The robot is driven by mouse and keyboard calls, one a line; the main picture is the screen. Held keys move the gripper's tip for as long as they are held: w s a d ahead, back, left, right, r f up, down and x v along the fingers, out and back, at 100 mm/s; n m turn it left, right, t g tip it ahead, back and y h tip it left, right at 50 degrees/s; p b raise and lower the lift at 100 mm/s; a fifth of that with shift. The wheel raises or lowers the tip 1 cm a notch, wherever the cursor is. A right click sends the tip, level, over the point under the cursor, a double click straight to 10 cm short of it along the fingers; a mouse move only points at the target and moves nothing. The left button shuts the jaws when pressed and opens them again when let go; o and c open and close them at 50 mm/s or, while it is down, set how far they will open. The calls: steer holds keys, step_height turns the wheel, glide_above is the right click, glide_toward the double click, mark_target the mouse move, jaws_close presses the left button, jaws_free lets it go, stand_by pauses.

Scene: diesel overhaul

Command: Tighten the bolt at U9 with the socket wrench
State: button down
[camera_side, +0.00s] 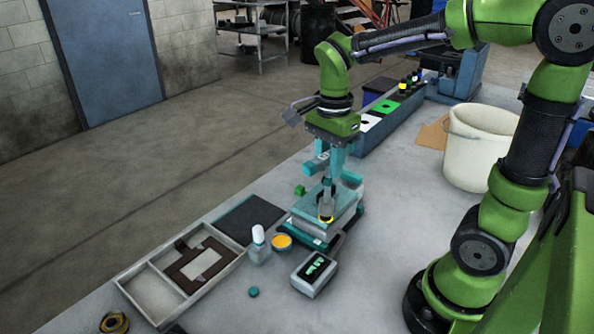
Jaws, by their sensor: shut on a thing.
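My gripper (331,172) points down with its teal fingers over the work. It is shut on a grey upright tool, which I take to be the socket wrench (327,193). The tool's lower end stands at a yellow ring near the front corner of a teal and grey block (343,208). Whether the socket is seated on a bolt is too small to tell. The bolt itself is hidden, and no U9 label can be read.
A divided tray (152,262) with a brown gasket-like frame lies left. A white-capped bottle (259,246), a yellow-filled dish (281,242) and a display box (314,273) stand near the block. A white bucket (478,150) stands right.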

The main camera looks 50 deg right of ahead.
steer(key=n, duration=1.1)
steer(key=shift+n, duration=0.3)
steer(key=n, duration=0.3)
steer(key=shift+n, duration=0.3)
steer(key=n, duration=0.4)
steer(key=shift+f, duration=0.1)
